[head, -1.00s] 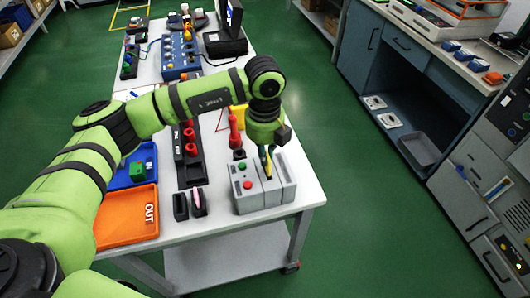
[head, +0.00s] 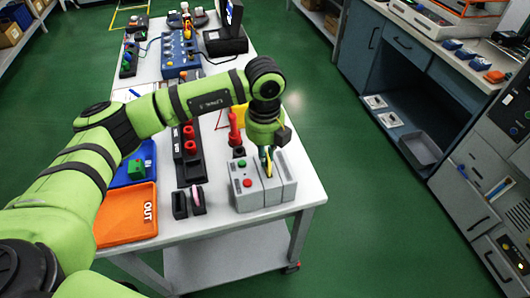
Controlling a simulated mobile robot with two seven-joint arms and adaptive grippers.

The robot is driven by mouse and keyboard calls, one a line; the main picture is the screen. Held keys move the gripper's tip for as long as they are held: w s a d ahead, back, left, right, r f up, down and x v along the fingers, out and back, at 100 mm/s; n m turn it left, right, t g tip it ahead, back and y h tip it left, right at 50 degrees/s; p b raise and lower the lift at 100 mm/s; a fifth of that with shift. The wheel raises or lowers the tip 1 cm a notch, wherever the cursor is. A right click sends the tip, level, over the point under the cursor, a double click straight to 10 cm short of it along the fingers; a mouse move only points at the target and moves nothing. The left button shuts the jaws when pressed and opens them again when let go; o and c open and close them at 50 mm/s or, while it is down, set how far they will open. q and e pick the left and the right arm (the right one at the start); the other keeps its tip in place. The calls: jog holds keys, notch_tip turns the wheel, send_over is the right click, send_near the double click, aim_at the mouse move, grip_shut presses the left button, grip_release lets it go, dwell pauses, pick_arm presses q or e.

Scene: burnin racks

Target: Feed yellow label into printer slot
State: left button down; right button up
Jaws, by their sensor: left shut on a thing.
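The grey printer (head: 264,187) stands near the front right corner of the white table, with a green and a red button on its left part. My left gripper (head: 266,160) points down right over the printer's top and is shut on the yellow label (head: 268,166). The label is a thin yellow strip below the fingers, at the printer's slot. Its lower end is hard to see, so I cannot tell how deep it sits. My right gripper is not in view.
An orange OUT tray (head: 127,216) and a blue tray (head: 137,166) lie left on the table (head: 222,221). A dark rack with red parts (head: 190,155) and a red tool (head: 234,130) stand behind the printer. Green floor lies free to the right.

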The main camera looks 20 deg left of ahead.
pick_arm(q)
jog(key=shift+f+b, duration=1.1)
jog(key=shift+f, duration=0.2)
jog(key=c, duration=1.2)
grip_release()
jog(key=shift+r, duration=0.15)
notch_tip(320, 180, up, 12)
jog(key=shift+f, duration=0.1)
